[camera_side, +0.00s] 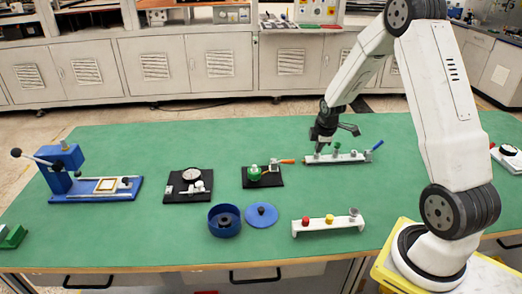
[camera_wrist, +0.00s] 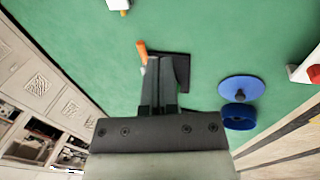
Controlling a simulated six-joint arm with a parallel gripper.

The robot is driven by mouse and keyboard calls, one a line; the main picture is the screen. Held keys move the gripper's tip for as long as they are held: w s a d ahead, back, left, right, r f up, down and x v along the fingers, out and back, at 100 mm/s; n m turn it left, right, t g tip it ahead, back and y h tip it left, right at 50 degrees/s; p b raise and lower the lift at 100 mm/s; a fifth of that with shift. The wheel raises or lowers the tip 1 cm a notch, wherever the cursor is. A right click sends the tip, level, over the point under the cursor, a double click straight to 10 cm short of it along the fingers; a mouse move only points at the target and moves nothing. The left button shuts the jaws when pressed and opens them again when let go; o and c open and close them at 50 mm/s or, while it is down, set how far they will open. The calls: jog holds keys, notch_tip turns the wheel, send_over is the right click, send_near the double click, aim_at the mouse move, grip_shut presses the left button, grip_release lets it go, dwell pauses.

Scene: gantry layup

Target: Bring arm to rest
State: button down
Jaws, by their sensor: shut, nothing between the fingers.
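My arm reaches in from the right over the green table. My gripper (camera_side: 333,138) hangs above the table, near the white rail fixture with a blue handle (camera_side: 337,158); I cannot tell the exact gap between them. In the wrist view my gripper's dark fingers (camera_wrist: 159,62) lie close together, shut and empty. They partly cover the black plate (camera_wrist: 183,72) with the orange handle (camera_wrist: 142,50) there. In the side view this black plate (camera_side: 262,182) carries a green round part and lies left of my gripper.
A blue cup (camera_side: 224,220) and blue lid (camera_side: 261,215) lie near the front. A white block with coloured knobs (camera_side: 328,226) stands to their right. A blue lever press (camera_side: 67,172) and a black dial plate (camera_side: 188,186) are at left.

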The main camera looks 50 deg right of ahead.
jog(key=shift+a, duration=0.1)
jog(key=s+a+r+m, duration=0.2)
jog(key=s+a+m, duration=0.1)
jog(key=a, duration=0.5)
jog(key=s+a+r+m+y, duration=0.1)
jog(key=s+a+r+m, duration=0.1)
jog(key=a, duration=0.7)
jog(key=s+a+r+m+y, duration=0.1)
jog(key=s+a+r+m, duration=0.2)
jog(key=a, duration=0.6)
jog(key=s+m, duration=0.1)
jog(key=s, duration=0.1)
jog(key=shift+s+a, duration=0.15)
jog(key=shift+s, duration=0.15)
